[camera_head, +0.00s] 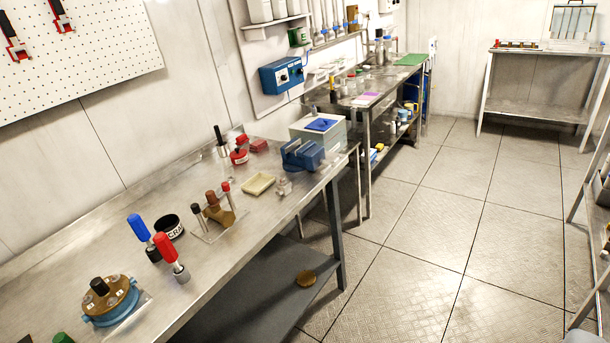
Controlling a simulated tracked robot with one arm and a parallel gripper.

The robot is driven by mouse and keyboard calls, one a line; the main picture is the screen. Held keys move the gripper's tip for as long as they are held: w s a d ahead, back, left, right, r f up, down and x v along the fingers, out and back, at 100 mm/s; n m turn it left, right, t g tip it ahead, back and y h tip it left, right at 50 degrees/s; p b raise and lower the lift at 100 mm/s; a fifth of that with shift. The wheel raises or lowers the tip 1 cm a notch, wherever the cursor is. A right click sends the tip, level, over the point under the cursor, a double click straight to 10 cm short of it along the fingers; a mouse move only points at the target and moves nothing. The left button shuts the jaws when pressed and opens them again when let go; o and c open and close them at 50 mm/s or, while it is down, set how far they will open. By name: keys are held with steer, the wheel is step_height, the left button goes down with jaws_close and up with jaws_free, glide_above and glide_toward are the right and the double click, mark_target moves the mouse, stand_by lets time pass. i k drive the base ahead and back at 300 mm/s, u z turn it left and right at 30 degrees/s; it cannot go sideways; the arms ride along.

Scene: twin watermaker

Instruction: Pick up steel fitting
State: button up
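A small silvery piece (285,186) stands on the steel workbench (225,262), just in front of the blue vise (302,154). It may be the steel fitting, but it is too small here to tell for sure. A brass fitting with dark and red-capped stems (220,212) sits on a plate to its left. My gripper does not show in this view.
Red and blue-handled tools (167,252), a black tape roll (169,226), a blue-and-brown round device (109,300) and a yellow tray (258,184) crowd the bench. A second bench (375,95) stands beyond. The tiled floor (430,240) to the right is clear.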

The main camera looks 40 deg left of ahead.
mark_target(284, 189)
steer(key=i, duration=2.7)
steer(key=u, duration=1.4)
